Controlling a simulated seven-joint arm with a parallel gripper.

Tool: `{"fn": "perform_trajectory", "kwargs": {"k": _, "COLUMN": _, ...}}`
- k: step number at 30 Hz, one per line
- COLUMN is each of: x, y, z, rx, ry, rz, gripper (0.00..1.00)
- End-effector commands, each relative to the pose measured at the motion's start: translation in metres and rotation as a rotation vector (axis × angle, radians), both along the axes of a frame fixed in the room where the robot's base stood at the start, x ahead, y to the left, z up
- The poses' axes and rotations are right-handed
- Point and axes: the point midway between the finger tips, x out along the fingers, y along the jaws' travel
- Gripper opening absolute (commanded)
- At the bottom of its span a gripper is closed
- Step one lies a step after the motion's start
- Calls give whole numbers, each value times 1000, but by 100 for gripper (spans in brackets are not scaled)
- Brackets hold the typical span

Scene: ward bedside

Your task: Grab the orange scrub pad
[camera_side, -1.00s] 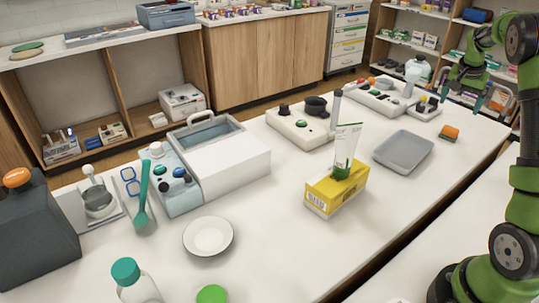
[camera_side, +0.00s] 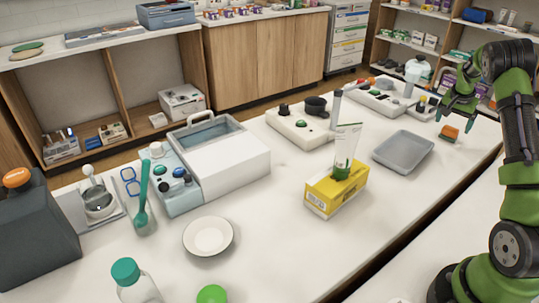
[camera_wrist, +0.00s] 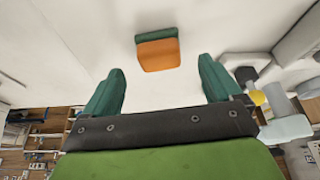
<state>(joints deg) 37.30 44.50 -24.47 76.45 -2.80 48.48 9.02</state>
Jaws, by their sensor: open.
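The orange scrub pad (camera_side: 449,132) lies on the white table near its far right end. In the wrist view the pad (camera_wrist: 158,54) shows an orange face with a dark green layer along its upper edge. My gripper (camera_side: 458,112) is above the table, close to the pad. In the wrist view my gripper (camera_wrist: 161,88) has its two green fingers wide apart with nothing between them. The pad appears beyond the fingertips, roughly centred between them and apart from both.
A grey tray (camera_side: 403,152) lies left of the pad. A white device with knobs (camera_side: 378,98) stands behind it. The table around the pad is clear.

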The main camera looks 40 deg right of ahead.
Motion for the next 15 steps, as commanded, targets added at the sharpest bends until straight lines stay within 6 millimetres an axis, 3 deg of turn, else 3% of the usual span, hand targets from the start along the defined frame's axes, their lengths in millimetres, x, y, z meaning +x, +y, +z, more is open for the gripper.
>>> {"fn": "perform_trajectory", "kwargs": {"k": 6, "x": 2, "y": -14, "z": -32, "rx": 2, "ry": 2, "rz": -1, "gripper": 92}}
{"fn": "perform_trajectory", "kwargs": {"k": 15, "x": 3, "y": -17, "z": -39, "rx": 1, "ry": 0, "rz": 0, "gripper": 92}}
